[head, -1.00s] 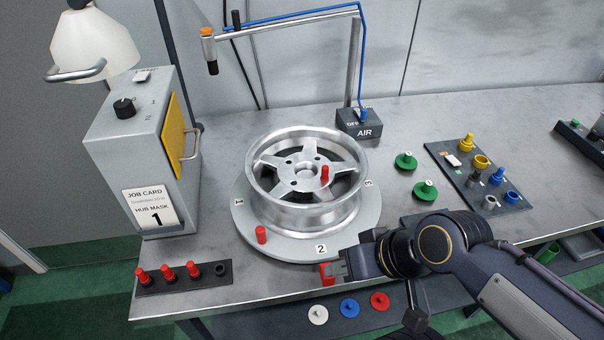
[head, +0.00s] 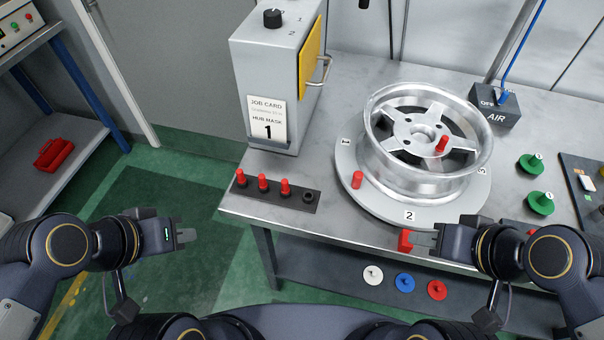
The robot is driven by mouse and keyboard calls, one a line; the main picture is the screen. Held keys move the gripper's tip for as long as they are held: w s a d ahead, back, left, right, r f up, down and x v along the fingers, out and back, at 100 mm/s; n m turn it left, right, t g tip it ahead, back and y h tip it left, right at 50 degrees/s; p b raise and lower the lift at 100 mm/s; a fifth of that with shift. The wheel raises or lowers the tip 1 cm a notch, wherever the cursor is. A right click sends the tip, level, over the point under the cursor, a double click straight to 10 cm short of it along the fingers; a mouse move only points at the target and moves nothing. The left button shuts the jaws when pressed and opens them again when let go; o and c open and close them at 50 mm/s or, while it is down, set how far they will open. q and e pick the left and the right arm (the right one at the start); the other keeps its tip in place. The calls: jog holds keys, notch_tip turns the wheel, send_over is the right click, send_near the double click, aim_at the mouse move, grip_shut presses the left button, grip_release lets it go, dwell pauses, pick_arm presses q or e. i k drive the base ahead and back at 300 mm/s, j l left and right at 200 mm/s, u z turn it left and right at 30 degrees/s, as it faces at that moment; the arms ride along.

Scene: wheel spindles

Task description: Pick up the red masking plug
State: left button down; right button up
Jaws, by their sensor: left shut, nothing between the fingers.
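My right gripper (head: 424,239) is at the table's front edge, below the label 2 of the turntable. Its fingers are closed on a red plug (head: 405,240), which stands upright at the fingertips. I cannot tell whether the plug touches the table. My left gripper (head: 186,236) is shut and empty over the floor, left of the table. Another red plug (head: 357,180) stands on the turntable (head: 440,214) left of the wheel. One more red plug (head: 441,145) is on the wheel. Three red plugs (head: 263,184) stand in a black rack beside an empty hole.
The silver wheel (head: 400,165) lies on the turntable. The job card box (head: 275,75) stands at the table's back left. Green knobbed discs (head: 540,202) lie on the right. White, blue and red discs (head: 405,282) sit below the table edge. A red tray (head: 54,154) is on the left shelf.

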aim_at(285, 187)
jog(key=j+z, duration=0.25)
jog(key=j, duration=0.4)
jog(key=j+z, duration=0.25)
jog(key=j, duration=0.45)
